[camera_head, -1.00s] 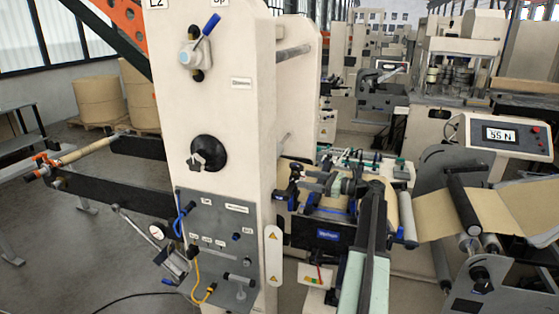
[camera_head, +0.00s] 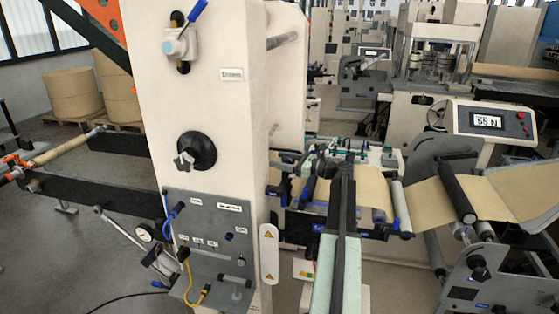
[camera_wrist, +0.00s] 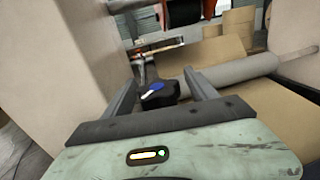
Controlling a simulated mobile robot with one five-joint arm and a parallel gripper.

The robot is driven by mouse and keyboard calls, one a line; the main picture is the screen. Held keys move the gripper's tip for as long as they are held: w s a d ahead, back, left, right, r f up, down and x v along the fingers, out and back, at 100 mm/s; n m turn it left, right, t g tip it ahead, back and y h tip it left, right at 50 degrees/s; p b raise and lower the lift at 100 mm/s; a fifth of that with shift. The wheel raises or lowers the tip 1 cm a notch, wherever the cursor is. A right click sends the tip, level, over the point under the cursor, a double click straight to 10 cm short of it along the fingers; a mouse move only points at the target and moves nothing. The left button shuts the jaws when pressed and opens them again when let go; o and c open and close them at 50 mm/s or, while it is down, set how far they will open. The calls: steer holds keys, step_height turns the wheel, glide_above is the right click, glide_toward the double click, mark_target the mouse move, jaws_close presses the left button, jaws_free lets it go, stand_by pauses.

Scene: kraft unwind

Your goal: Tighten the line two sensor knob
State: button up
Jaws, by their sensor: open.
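A black knob with a blue cap and a white mark (camera_wrist: 157,92) shows in the wrist view, in front of the paper web. I take it for the sensor knob, though no label on it can be read. My gripper (camera_wrist: 161,75) is open, with one finger on each side of the knob in that picture. I cannot tell whether either finger touches it. In the head view my forearm (camera_head: 338,270) reaches over the web, and the gripper's fingertips and the knob cannot be made out there.
A cream machine post (camera_head: 250,120) stands left of my arm, with a big black knob (camera_head: 197,151) and a grey control panel (camera_head: 208,235). The brown web (camera_head: 430,203) runs over rollers at right. A display (camera_head: 487,121) reads 55 N.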

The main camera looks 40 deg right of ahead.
steer(key=shift+w+a, duration=0.15)
steer(key=shift+w, duration=0.25)
